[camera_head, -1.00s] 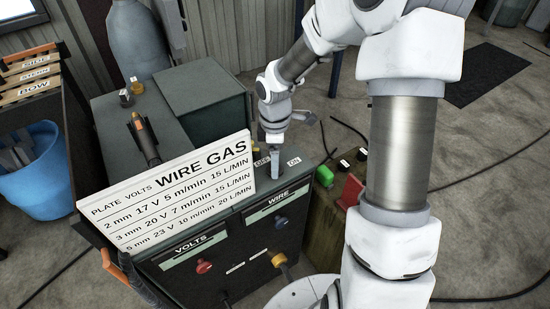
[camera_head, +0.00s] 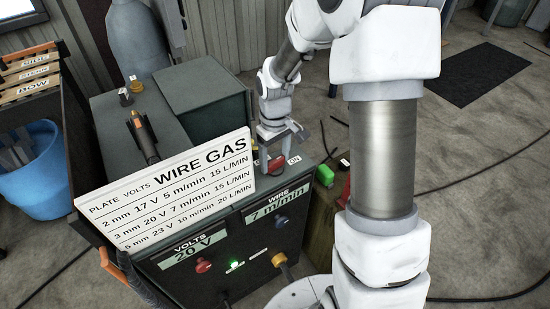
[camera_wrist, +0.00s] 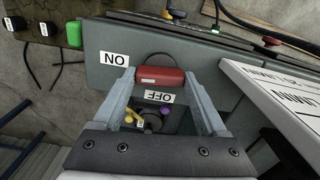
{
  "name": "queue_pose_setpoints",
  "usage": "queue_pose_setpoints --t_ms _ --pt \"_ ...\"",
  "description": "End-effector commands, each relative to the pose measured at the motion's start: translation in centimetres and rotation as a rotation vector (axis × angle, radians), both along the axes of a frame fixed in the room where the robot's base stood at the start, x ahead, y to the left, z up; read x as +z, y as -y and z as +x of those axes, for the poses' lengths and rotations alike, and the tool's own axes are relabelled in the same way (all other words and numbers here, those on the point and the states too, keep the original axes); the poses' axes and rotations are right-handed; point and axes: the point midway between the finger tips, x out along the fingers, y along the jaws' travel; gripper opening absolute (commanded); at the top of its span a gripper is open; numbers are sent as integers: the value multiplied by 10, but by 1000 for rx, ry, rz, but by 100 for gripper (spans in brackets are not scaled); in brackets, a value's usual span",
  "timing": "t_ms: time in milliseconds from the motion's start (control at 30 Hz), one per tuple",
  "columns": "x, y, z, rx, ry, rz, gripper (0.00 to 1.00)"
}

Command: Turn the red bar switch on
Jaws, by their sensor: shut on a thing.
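The red bar switch (camera_head: 277,164) is on top of the dark welding machine (camera_head: 225,218), beside the ON label (camera_head: 294,160). In the wrist view the red bar (camera_wrist: 160,77) lies crosswise between the two fingertips of my gripper (camera_wrist: 160,82), which is shut on its ends. The ON label (camera_wrist: 114,58) is left of the bar and the OFF label (camera_wrist: 158,96) is just below it. In the head view my gripper (camera_head: 276,150) points down over the switch. The volts display (camera_head: 188,252) reads 20 V, the wire display (camera_head: 273,206) reads 7 m/min, and a green light glows.
A white settings board (camera_head: 172,195) stands on the machine, close to my gripper's left. A green block (camera_head: 324,175) lies to the right. A red knob (camera_head: 204,266), a blue knob (camera_head: 282,223) and a yellow plug are on the front. A blue bucket (camera_head: 45,180) stands at the left.

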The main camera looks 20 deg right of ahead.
Motion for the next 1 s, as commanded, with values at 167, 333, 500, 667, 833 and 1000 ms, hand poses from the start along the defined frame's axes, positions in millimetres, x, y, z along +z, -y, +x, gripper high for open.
queue_pose_setpoints --t_ms 167,333,500,667,833,1000 --pt "0 -1 0 -77 2 1 19" --pt "0 -1 1 -118 2 1 19" --pt "0 -1 1 -134 2 1 19" --pt "0 -1 1 -136 2 1 19" --pt "0 -1 1 -136 2 1 19" --pt "0 0 0 -135 1 0 100"
